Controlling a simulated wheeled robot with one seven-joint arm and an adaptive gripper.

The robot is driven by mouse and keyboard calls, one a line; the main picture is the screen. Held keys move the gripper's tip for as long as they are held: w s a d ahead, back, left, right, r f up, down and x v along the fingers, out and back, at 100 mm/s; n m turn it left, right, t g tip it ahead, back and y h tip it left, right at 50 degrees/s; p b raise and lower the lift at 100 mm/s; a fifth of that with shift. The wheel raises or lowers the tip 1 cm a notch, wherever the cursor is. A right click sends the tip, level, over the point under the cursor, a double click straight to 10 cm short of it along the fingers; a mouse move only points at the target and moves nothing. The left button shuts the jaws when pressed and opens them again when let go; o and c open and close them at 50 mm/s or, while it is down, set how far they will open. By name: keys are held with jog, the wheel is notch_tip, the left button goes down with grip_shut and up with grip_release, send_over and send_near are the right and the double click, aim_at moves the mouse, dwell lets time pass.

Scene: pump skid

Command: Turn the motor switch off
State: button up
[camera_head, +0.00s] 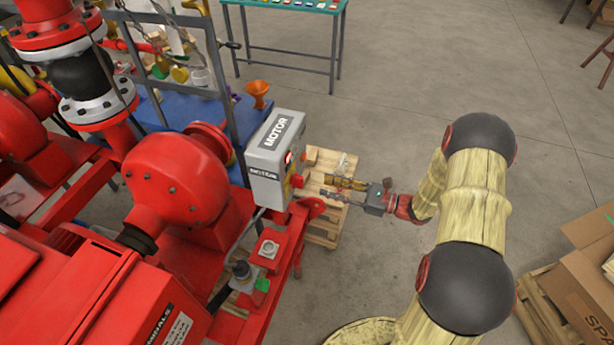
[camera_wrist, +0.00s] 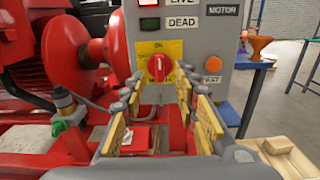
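The motor switch is a red rotary knob (camera_wrist: 159,68) on a yellow plate (camera_wrist: 174,48) on the front of a grey box. Its handle looks vertical, under a label at the plate's top that seems to read ON. The grey motor box (camera_head: 262,163) stands on the red skid in the head view, where its knob side is seen edge-on. My gripper (camera_wrist: 161,108) is open and empty, its yellow-padded fingers spread below and either side of the knob, apart from it. In the head view my gripper (camera_head: 328,188) points at the box from the right.
Beside the switch are an orange button (camera_wrist: 213,63), a DEAD lamp (camera_wrist: 149,25) that looks dark green, and a red lamp by LIVE (camera_wrist: 148,2). A red pump (camera_head: 175,180) stands left of the box. A wooden pallet (camera_head: 325,228) lies below my gripper. Open floor lies behind.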

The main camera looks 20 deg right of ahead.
aim_at(303, 180)
jog(key=b+x, duration=0.1)
jog(key=x, duration=0.6)
jog(key=shift+w+a, duration=0.15)
jog(key=shift+a, duration=0.05)
jog(key=shift+c, duration=0.2)
grip_shut()
